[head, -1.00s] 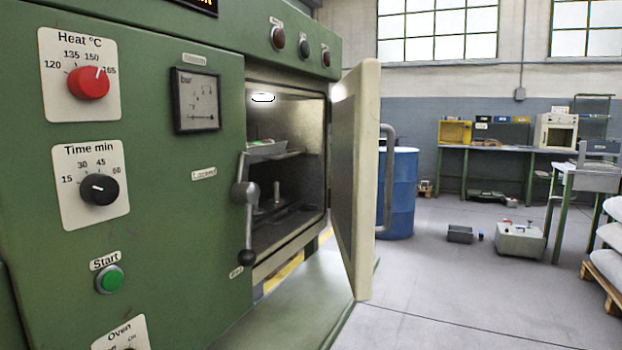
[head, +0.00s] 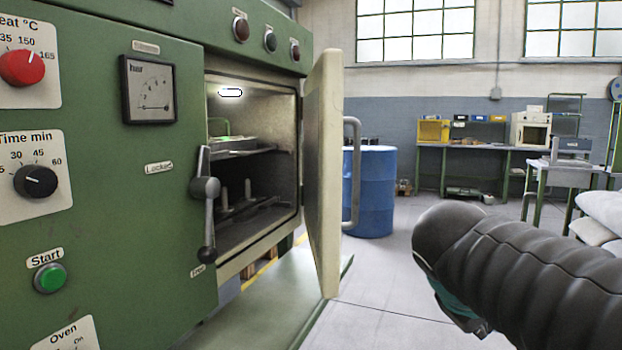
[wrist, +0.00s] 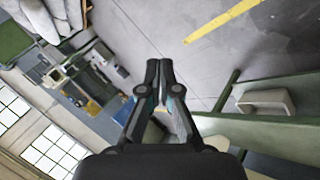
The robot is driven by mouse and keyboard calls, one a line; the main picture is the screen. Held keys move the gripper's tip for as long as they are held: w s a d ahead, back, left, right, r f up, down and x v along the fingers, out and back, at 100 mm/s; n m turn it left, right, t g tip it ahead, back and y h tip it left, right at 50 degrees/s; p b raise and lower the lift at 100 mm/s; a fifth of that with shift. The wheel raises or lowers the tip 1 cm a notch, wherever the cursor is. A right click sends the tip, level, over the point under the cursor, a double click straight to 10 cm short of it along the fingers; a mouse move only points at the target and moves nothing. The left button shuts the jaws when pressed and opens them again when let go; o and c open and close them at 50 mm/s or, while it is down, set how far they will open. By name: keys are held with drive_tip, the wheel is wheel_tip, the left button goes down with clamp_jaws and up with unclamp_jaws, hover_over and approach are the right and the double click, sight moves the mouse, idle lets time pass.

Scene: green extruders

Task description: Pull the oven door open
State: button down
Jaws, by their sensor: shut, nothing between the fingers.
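The oven door (head: 324,170) is a thick cream panel. It stands swung out, well open, at the right side of the oven chamber (head: 257,165), and is seen nearly edge-on in the head view. Its grey bar handle (head: 353,180) is on the outer face. The latch lever (head: 208,200) hangs down on the green front, left of the opening. My gripper (wrist: 160,65) is shut and empty in the wrist view, with nothing touching its fingertips.
A blue barrel (head: 371,195) stands behind the door handle. Workbenches (head: 470,150) line the back wall. White sacks (head: 600,212) lie at the right. The floor between the door and the benches is mostly clear. A green ledge (head: 265,310) lies below the oven.

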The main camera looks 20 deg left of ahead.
drive_tip(key=w+a+r+n+t+h, duration=0.1)
drive_tip(key=w+a+r+n+t, duration=0.15)
drive_tip(key=w+a+r, duration=0.5)
drive_tip(key=n+t+h+b, duration=0.2)
drive_tip(key=n+t, duration=0.2)
drive_tip(key=t, duration=0.3)
approach(321, 171)
drive_tip(key=s+a, duration=0.4)
drive_tip(key=a, duration=0.1)
drive_tip(key=shift+m, duration=0.25)
drive_tip(key=x, duration=0.4)
drive_tip(key=d+x, duration=0.1)
drive_tip(key=x, duration=0.7)
drive_tip(key=shift+s+d, duration=0.25)
drive_tip(key=shift+s, duration=0.05)
drive_tip(key=shift+w+d, duration=0.3)
drive_tip(key=shift+d, duration=0.35)
